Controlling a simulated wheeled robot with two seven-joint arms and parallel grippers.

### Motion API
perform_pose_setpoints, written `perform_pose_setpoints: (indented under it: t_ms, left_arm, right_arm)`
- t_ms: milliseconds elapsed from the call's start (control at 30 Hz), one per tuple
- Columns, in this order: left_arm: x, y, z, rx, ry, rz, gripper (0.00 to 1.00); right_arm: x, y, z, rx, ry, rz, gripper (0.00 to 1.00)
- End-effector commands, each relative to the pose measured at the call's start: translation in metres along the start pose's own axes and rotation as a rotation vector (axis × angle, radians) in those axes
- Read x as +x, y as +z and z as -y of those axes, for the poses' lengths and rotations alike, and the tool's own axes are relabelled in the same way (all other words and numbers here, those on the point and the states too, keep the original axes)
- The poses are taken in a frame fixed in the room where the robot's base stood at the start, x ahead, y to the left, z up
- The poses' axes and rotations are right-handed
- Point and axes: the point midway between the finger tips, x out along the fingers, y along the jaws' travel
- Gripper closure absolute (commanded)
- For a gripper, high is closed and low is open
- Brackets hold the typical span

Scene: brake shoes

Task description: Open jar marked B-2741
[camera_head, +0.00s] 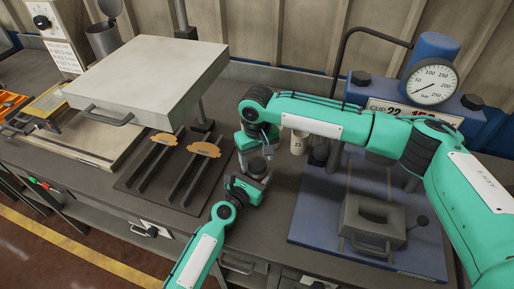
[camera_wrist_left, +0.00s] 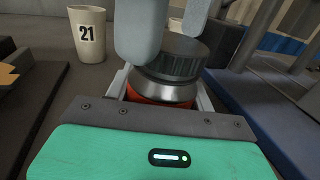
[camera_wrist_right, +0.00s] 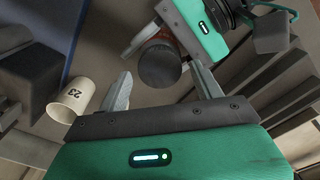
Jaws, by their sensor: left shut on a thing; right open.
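A jar with a dark ridged lid (camera_wrist_left: 180,62), a silver neck and an orange-red body (camera_wrist_left: 158,92) stands upright at the bench middle. Its lid also shows in the head view (camera_head: 257,167) and the right wrist view (camera_wrist_right: 160,66). No B-2741 marking is readable. My left gripper (camera_head: 247,184) is shut around the jar's body, below the lid. My right gripper (camera_wrist_right: 162,88) is open above the jar, its fingers spread to either side of the lid in its own wrist view. I cannot tell whether they touch it, or whether the jar's base rests on the bench.
A cup marked 23 (camera_head: 298,143) stands close beside my right gripper. A dark rack with brake shoes (camera_head: 204,149) and a heated press (camera_head: 150,75) lie left. A blue press with gauge (camera_head: 432,82) stands right.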

Motion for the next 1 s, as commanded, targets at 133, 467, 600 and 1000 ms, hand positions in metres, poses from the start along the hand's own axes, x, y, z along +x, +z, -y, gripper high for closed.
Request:
perform_pose_setpoints:
  t_ms: [133,467,600,1000]
  left_arm:
    - [0.0,-0.0002,0.0001,0.0,0.0,0.0,1.0]
    - [0.0,-0.0002,0.0001,0.0,0.0,0.0,1.0]
    - [0.0,-0.0002,0.0001,0.0,0.0,0.0,1.0]
    - [0.0,-0.0002,0.0001,0.0,0.0,0.0,1.0]
  right_arm:
    - [0.0088,0.0001,0.0002,-0.001,0.0,0.0,0.33]
    - [0.0101,0.0001,0.0001,-0.001,0.0,0.0,0.45]
    - [0.01,0.0001,0.0001,-0.001,0.0,0.0,0.72]
    - [0.0099,0.0001,0.0,-0.001,0.0,0.0,0.29]
